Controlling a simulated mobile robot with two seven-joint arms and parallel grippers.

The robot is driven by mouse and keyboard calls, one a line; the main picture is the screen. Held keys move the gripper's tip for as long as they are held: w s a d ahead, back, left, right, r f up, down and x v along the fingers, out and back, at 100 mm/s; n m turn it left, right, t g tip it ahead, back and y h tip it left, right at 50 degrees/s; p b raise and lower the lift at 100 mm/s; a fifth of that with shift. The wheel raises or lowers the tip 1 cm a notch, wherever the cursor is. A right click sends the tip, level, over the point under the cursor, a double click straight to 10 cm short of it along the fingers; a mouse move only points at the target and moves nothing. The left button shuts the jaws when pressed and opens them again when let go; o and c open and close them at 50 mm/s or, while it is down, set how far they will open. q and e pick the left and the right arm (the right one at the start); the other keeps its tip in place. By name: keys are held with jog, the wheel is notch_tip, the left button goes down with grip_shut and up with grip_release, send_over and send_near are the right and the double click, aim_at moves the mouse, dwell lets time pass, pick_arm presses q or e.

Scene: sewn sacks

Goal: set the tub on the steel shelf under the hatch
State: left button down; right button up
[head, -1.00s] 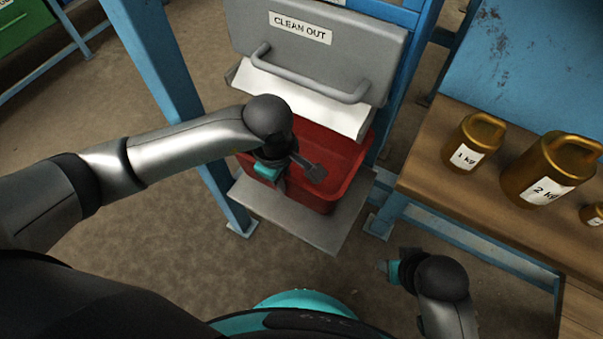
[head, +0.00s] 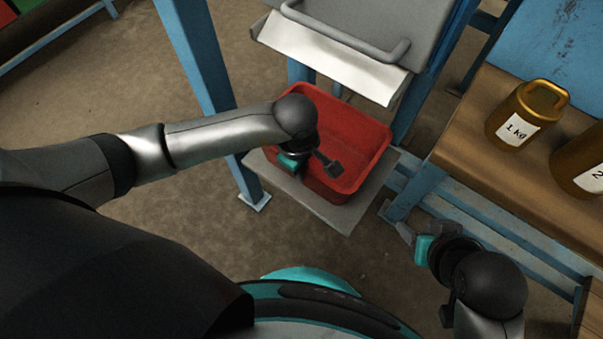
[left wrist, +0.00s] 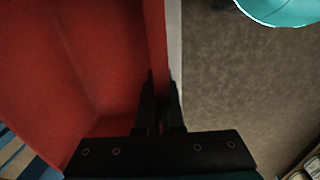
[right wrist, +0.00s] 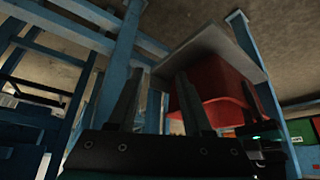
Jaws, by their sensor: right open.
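The red tub (head: 362,138) sits upright on the steel shelf (head: 345,221), below the hatch (head: 335,58) and its white flap. Some bare shelf shows at the tub's front and left sides. My left gripper (head: 312,166) is at the tub's near left wall. In the left wrist view its two fingers (left wrist: 163,90) straddle the red wall closely, one on each side, and appear shut on it. My right gripper (head: 410,236) is open and empty, low and to the right of the shelf. The right wrist view shows the tub (right wrist: 225,88) against the shelf plate (right wrist: 210,45).
A wooden bench (head: 470,140) on the right carries brass weights, one marked 1 kg (head: 527,115). Blue frame posts (head: 200,75) stand on both sides of the shelf. The floor in front and to the left is clear.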

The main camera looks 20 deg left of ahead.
pick_arm(q)
jog(key=shift+f, duration=0.55)
pick_arm(e)
jog(key=shift+w+a+f+t+y, duration=0.15)
jog(key=shift+w+a+t+y, duration=0.15)
jog(key=shift+w+a+t, duration=0.3)
jog(key=shift+w+a, duration=0.1)
jog(key=shift+a, duration=0.05)
pick_arm(q)
jog(key=shift+f+b, duration=0.1)
jog(key=shift+b, duration=0.2)
jog(key=c, duration=1.5)
grip_release()
jog(key=o, duration=0.5)
jog(key=shift+c, duration=0.2)
pick_arm(e)
jog(key=shift+w+a, duration=0.15)
jog(key=shift+a, duration=0.05)
